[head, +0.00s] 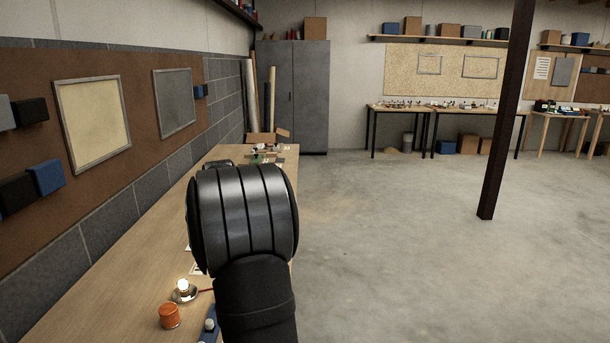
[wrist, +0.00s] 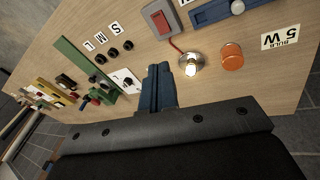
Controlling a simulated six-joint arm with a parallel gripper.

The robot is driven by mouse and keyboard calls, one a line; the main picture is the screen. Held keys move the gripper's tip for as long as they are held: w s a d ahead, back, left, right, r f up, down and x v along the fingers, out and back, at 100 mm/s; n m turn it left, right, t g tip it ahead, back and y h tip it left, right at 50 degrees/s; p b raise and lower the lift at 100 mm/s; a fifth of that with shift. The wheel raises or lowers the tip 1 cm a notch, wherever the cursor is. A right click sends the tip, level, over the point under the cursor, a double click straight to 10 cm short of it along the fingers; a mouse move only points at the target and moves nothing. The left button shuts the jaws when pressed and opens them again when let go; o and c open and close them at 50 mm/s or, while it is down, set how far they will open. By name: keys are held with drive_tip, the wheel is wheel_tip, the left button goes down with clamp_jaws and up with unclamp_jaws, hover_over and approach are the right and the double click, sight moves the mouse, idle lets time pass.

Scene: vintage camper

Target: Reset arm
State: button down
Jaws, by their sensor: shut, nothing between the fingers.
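My gripper (wrist: 158,72) shows in the wrist view, its two dark fingers shut together with nothing between them. It is over the wooden workbench (wrist: 215,95). My arm hides it in the head view. A lit bulb (wrist: 190,68) on a round metal base is just right of the fingertips in the wrist view; it also shows in the head view (head: 183,286). An orange cylinder (wrist: 232,56) stands beside the bulb, also seen in the head view (head: 169,316). A white dial card (wrist: 125,80) lies left of the fingers.
A grey block with a red switch (wrist: 160,19) is wired to the bulb. A blue strip (wrist: 215,12), a green bar (wrist: 80,62) and several black knobs (wrist: 114,52) are on the bench. In the head view, open floor (head: 400,250) lies right, with a dark post (head: 505,120).

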drive_tip(key=shift+s+d+r+n+t, duration=0.1)
drive_tip(key=shift+s+r+n+t, duration=0.2)
drive_tip(key=shift+s+r+n, duration=0.75)
drive_tip(key=shift+w, duration=0.1)
drive_tip(key=c, duration=1.2)
unclamp_jaws()
drive_tip(key=o, duration=0.4)
drive_tip(key=shift+f, duration=0.2)
drive_tip(key=o, duration=0.8)
wheel_tip(320, 180, down, 5)
drive_tip(key=s+a+m+t+y, duration=0.1)
drive_tip(key=a+m, duration=0.1)
drive_tip(key=shift+s+a+t, duration=0.3)
drive_tip(key=shift+s+a, duration=0.05)
drive_tip(key=s+a+f+m+t+y, duration=0.2)
drive_tip(key=s+f+m+t, duration=0.15)
drive_tip(key=s+f, duration=0.3)
drive_tip(key=s+d+f+m+t+y, duration=0.25)
drive_tip(key=s+m, duration=0.35)
drive_tip(key=s, duration=0.7)
drive_tip(key=shift+t+y, duration=0.25)
drive_tip(key=shift+t, duration=0.05)
drive_tip(key=x, duration=1)
drive_tip(key=shift+w, duration=0.15)
